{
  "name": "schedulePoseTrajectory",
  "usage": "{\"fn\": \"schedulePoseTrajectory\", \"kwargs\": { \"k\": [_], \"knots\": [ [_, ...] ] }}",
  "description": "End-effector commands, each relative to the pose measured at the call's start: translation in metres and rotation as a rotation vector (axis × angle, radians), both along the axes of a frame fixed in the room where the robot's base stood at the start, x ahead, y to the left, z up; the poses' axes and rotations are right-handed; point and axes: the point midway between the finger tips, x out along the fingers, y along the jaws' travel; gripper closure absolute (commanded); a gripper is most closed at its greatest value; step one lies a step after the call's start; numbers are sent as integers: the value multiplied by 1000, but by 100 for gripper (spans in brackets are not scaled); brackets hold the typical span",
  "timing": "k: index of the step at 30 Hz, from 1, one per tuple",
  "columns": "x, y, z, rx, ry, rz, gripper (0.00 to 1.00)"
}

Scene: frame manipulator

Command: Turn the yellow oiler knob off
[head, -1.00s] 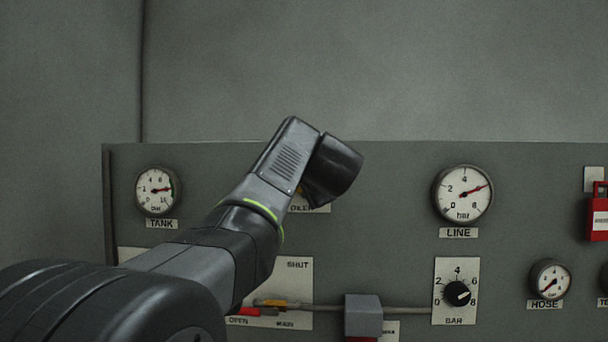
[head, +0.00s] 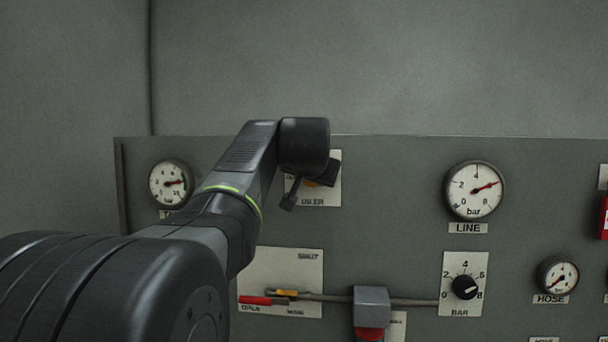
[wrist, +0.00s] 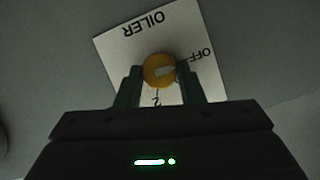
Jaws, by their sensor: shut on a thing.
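The yellow oiler knob (wrist: 152,63) sits on a white plate (wrist: 115,48) marked OILER, OFF and 2 in the wrist view. The knob's pale mark points right in that view, roughly toward the OFF label. My gripper (wrist: 158,78) is shut on the knob, one dark finger on each side. In the head view the plate (head: 331,185) shows beside my wrist. There, my gripper hides most of the knob, with only a bit of yellow showing.
The tank gauge (head: 170,184) is left of my arm and the line gauge (head: 474,190) right. A lever with a red handle (head: 256,300), a grey block (head: 371,308) and a black bar dial (head: 465,287) sit below. The wall above the panel is clear.

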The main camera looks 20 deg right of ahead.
Motion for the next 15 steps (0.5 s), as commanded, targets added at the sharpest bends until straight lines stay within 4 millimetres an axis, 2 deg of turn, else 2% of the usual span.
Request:
{"fn": "schedulePoseTrajectory", "kwargs": {
  "k": [15],
  "knots": [
    [1, 0, -2, -69, 48, -1, 88]
  ]
}}
